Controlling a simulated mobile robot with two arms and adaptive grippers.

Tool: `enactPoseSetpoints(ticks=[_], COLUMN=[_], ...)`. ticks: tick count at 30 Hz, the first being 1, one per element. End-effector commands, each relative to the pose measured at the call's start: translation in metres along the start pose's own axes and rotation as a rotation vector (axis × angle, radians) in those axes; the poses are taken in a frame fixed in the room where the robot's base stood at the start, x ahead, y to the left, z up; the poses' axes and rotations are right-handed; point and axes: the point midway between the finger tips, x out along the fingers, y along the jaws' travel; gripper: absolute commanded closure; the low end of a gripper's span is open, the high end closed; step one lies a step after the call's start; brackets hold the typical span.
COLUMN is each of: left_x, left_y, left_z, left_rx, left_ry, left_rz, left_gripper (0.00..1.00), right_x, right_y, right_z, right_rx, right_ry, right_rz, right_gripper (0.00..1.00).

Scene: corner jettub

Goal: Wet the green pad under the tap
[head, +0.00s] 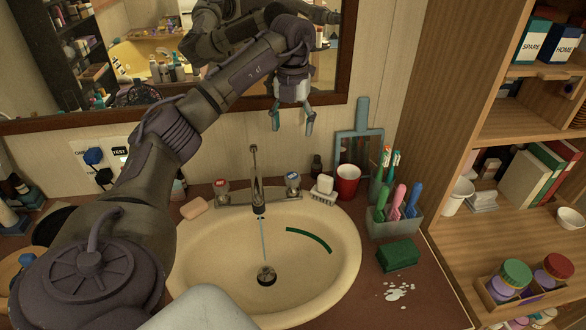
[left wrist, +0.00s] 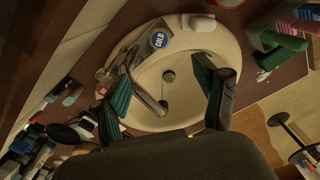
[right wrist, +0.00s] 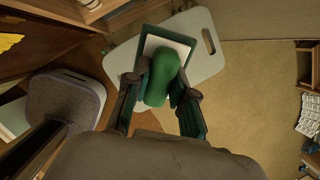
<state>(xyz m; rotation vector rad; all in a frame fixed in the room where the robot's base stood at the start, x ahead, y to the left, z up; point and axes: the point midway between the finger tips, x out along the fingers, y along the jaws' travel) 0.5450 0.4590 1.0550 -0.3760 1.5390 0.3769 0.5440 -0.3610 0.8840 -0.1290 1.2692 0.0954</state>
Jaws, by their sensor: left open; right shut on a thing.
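A dark green pad (head: 398,255) lies on the counter right of the basin, behind a white spill. The tap (head: 256,180) stands at the back of the sink, and a thin stream runs from it toward the drain. My left gripper (head: 293,120) is open and empty, high behind the sink near the mirror's lower edge. In the left wrist view its open fingers (left wrist: 168,88) frame the basin and tap. My right gripper (right wrist: 162,85) is shut on a rounded green thing (right wrist: 160,90), seen only in the right wrist view. I cannot tell what that thing is.
The basin (head: 190,262) has a dark green curved strip on its inner right side. A holder (head: 395,221) with coloured brushes, a red cup (head: 347,181) and a soap bar (head: 194,208) stand around the sink. Wooden shelves (head: 500,160) rise at right.

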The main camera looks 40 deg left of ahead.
Motion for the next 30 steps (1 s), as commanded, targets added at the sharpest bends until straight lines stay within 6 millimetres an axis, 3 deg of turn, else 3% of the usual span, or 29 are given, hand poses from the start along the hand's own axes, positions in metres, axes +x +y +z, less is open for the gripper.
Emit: enactPoseSetpoints(ticks=[3, 10, 17, 30], left_x=[0.022, 0.045, 0.061, 0.143], left_y=[0.0, 0.0, 0.0, 0.0], left_z=[0.0, 0.0, -0.001, -0.001], left_rx=[0.001, 0.001, 0.001, 0.001], left_ry=[0.0, 0.0, 0.003, 0.003], left_rz=[0.0, -0.001, 0.001, 0.001], left_gripper=[0.28, 0.28, 0.28, 0.28], right_x=[0.021, 0.043, 0.043, 0.039], right_y=[0.001, 0.002, 0.002, 0.002], right_z=[-0.006, -0.013, -0.013, -0.012], right_rx=[0.0, 0.0, 0.0, 0.0], right_ry=[0.0, -0.001, -0.001, 0.0], right_rz=[0.0, 0.0, 0.0, 0.0], right_gripper=[1.0, 1.0, 1.0, 1.0])
